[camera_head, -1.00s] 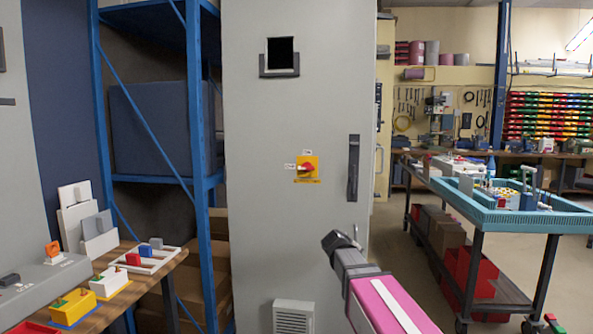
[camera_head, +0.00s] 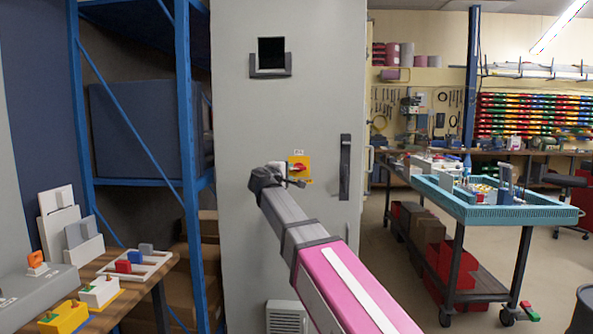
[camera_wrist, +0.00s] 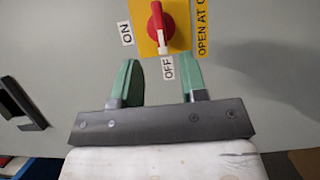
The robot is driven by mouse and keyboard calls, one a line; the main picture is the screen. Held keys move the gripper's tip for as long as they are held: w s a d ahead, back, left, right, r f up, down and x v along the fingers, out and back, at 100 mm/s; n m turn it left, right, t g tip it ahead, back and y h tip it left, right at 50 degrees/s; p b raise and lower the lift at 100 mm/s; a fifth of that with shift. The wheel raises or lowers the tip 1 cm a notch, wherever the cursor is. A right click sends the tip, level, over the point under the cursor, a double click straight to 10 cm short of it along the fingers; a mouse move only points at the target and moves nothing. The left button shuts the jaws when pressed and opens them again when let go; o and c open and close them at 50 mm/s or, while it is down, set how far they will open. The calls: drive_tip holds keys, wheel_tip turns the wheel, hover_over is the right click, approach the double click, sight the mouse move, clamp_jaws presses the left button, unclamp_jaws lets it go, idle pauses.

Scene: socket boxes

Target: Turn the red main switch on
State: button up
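The red main switch (camera_wrist: 157,22) is a rotary knob on a yellow plate (camera_wrist: 177,42) on the grey cabinet (camera_head: 235,100). In the wrist view, an ON label (camera_wrist: 126,33) is left of the plate and an OFF label (camera_wrist: 167,68) is below it. The knob's white mark points toward the OFF label. My gripper (camera_wrist: 160,78) has two green fingers spread apart, with nothing between them, just short of the plate. In the head view, my arm partly hides the switch (camera_head: 299,169), and the gripper's fingers are not clear.
A black door handle (camera_head: 345,167) is right of the switch, and a dark framed window (camera_head: 271,55) is above. A blue shelf rack (camera_head: 190,100) and a wooden bench (camera_head: 150,272) stand left. A teal-topped cart (camera_head: 500,213) stands right on open floor.

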sight(297, 168)
drive_tip(key=x, duration=0.8)
drive_tip(key=shift+w, duration=0.1)
clamp_jaws()
